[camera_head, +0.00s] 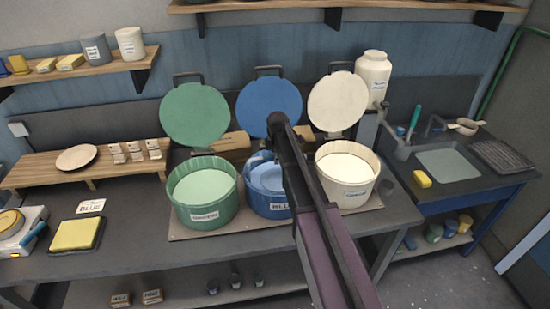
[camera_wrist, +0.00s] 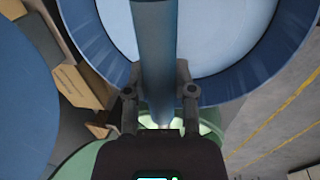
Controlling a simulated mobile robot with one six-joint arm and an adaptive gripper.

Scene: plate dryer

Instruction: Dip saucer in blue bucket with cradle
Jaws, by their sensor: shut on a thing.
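The blue bucket (camera_head: 268,207) stands in the middle of three buckets, open, with pale blue liquid (camera_head: 268,178) inside. It fills the top of the wrist view as a blue rim (camera_wrist: 262,70) around the pale surface. My gripper (camera_wrist: 160,92) is shut on a blue bar (camera_wrist: 155,45), apparently the cradle's handle, which reaches over the bucket in that view. The cradle's lower part is hidden, so I cannot tell whether it holds a saucer or how deep it is. A tan round dish (camera_head: 76,158), possibly a saucer, lies on the wooden rack (camera_head: 40,177).
The green bucket (camera_head: 203,195) stands left of the blue one, the cream bucket (camera_head: 347,182) right. Their lids (camera_head: 195,115) stand raised behind. A yellow sponge pad (camera_head: 75,234) lies on the bench's left. A sink (camera_head: 450,163) is at right. Bare bench (camera_head: 130,245) lies in front.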

